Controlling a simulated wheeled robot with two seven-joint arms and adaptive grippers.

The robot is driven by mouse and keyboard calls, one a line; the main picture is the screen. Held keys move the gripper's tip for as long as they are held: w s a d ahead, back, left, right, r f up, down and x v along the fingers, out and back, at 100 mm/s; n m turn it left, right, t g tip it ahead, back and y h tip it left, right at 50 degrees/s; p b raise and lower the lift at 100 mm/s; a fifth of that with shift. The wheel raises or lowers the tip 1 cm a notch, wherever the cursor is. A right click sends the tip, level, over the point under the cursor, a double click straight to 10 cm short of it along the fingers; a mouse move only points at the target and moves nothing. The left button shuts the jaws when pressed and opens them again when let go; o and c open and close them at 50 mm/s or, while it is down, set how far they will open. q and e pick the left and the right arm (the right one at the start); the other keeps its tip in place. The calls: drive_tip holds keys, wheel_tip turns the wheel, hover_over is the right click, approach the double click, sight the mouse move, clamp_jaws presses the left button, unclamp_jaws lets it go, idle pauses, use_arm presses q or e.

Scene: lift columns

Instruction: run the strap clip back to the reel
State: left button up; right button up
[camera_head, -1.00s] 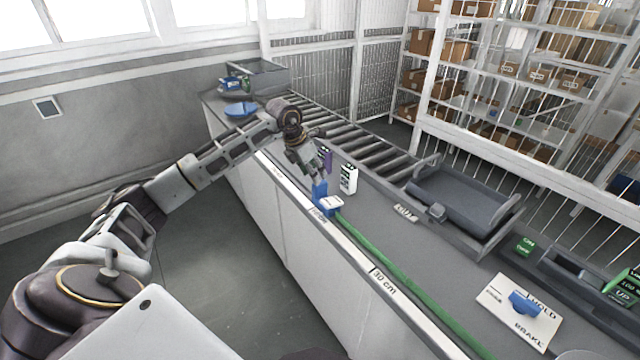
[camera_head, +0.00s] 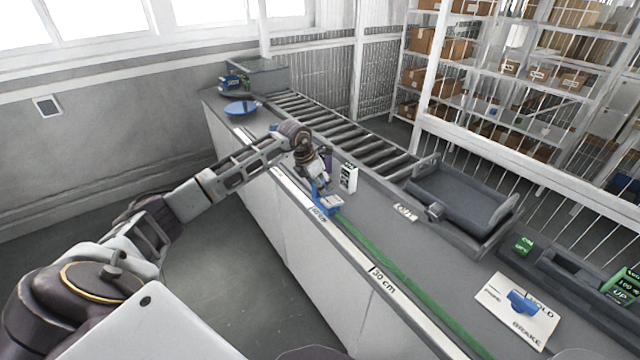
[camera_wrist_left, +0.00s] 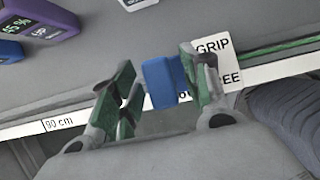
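The blue strap clip (camera_head: 328,208) sits at the front edge of the long counter, at the far end of the green strap (camera_head: 395,272). The strap runs along the edge toward the lower right; I cannot make out the reel. My left gripper (camera_head: 319,188) is down at the clip. In the left wrist view its open fingers (camera_wrist_left: 165,92) stand on either side of the blue clip (camera_wrist_left: 160,82). The clip is near the right finger, with a gap to the left one; contact is unclear. My right gripper is not in view.
A white-and-green box (camera_head: 348,178) stands close behind the clip, and a purple display block (camera_wrist_left: 42,18) is close by. A white card with a blue knob (camera_head: 522,302) lies at lower right.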

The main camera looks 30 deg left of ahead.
use_arm(q)
drive_tip(key=c, duration=0.7)
clamp_jaws()
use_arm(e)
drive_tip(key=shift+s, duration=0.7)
